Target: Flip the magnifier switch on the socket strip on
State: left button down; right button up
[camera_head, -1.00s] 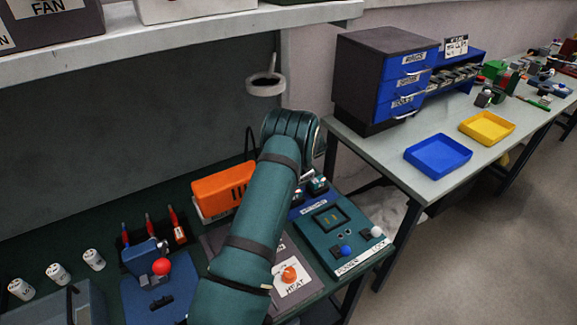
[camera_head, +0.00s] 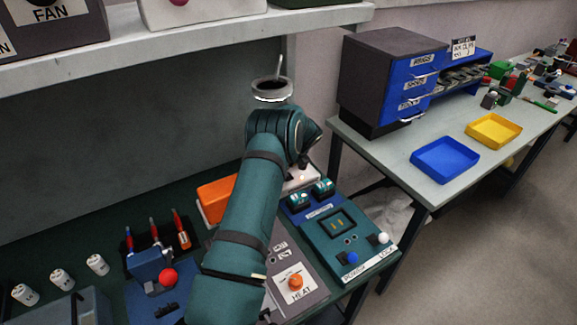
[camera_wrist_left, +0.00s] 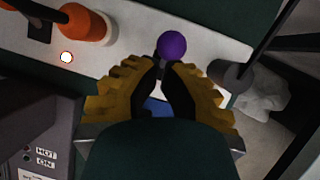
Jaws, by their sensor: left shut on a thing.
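The socket strip (camera_wrist_left: 118,50) is a white bar at the back of the bench. Its end also shows past my left wrist in the head view (camera_head: 300,178). A purple ball knob (camera_wrist_left: 172,46) stands over the strip at the tips of my left gripper (camera_wrist_left: 166,80), whose yellow-and-black fingers are closed in on it. No label by this knob is readable. A round lamp (camera_wrist_left: 67,57) on the strip glows. The ring-shaped magnifier (camera_head: 272,90) hangs above the bench, with a bright white lower rim. My right gripper is not in view.
An orange plug (camera_wrist_left: 77,25) and a grey plug (camera_wrist_left: 230,75) flank the knob. An orange box (camera_head: 214,198) stands left of my forearm. A teal panel (camera_head: 355,238) with knobs lies to the right. A HEAT panel (camera_head: 308,288) is at the front.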

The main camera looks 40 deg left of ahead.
pick_arm(q)
jog(key=shift+w+a, duration=0.1)
jog(key=shift+a, duration=0.15)
jog(key=shift+r, duration=0.2)
dwell(0.5)
jog(key=shift+r+p, duration=0.35)
jog(key=shift+r, duration=0.3)
jog(key=v, duration=1.2)
